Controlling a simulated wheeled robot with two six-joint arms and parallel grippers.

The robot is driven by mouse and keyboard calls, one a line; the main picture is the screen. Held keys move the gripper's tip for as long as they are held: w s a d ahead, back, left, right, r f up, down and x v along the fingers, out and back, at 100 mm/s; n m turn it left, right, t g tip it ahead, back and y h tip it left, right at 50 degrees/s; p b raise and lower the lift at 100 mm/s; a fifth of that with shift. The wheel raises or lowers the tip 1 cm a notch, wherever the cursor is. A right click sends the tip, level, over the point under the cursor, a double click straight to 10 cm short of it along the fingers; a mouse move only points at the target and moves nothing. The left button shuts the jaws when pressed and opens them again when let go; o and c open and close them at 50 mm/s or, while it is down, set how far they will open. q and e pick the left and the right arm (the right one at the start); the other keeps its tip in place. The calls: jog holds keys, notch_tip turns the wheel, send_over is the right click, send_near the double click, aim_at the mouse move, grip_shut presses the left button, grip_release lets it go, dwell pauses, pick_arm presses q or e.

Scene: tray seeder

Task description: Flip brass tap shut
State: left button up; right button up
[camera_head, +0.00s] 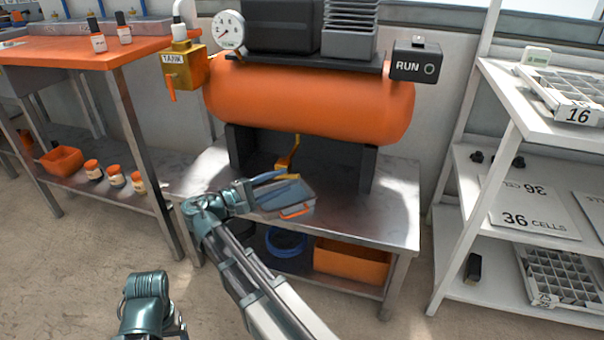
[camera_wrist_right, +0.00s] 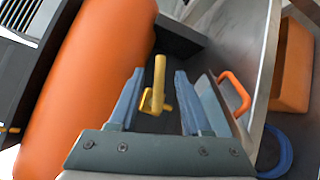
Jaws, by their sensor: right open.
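The brass tap (camera_head: 289,157) hangs under the orange tank, above the metal bench. In the right wrist view the tap (camera_wrist_right: 158,85) shows as a yellow bar with a short side piece, framed in the gap between my fingers. My right gripper (camera_head: 285,183) is open and close to the tap in the head view, with no visible contact. In the right wrist view its two blue fingers (camera_wrist_right: 157,102) stand apart with nothing clamped between them. The left arm's wrist shows at the lower left of the head view, but its fingertips do not.
The orange tank (camera_head: 320,100) sits just above on dark legs (camera_head: 367,165). A clear tray with an orange handle (camera_head: 296,211) lies on the bench below my right gripper. A gauge (camera_head: 228,29) and a brass TANK valve (camera_head: 178,68) are at upper left.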

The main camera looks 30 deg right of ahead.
aim_at(295, 175)
jog(key=d, duration=0.7)
jog(key=shift+d, duration=0.15)
jog(key=shift+w, duration=0.1)
grip_shut()
